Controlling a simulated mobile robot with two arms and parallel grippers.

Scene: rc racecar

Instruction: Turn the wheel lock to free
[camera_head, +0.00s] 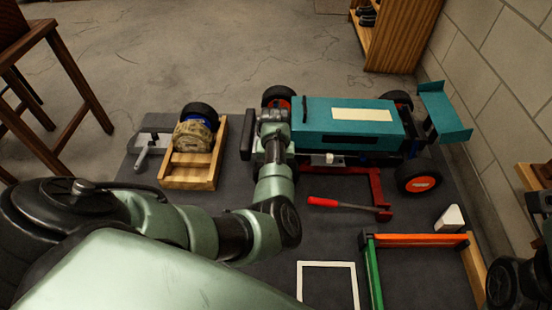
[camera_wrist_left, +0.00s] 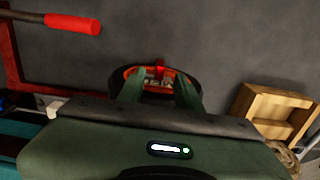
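The teal RC car (camera_head: 345,115) sits on a dark mat, raised spoiler to the right. Its near-left wheel is mostly hidden by my left arm in the head view. In the left wrist view, a wheel (camera_wrist_left: 156,72) with an orange-red rim lies just beyond my left gripper (camera_wrist_left: 160,95). A small red piece (camera_wrist_left: 160,68) at its hub, possibly the wheel lock, shows between the fingertips. The fingers are spread apart with a visible gap. Whether they touch the wheel is unclear. My right gripper is not identifiable in view.
An orange bar (camera_head: 420,240), a green bar (camera_head: 374,272) and a white block (camera_head: 450,218) are at right.

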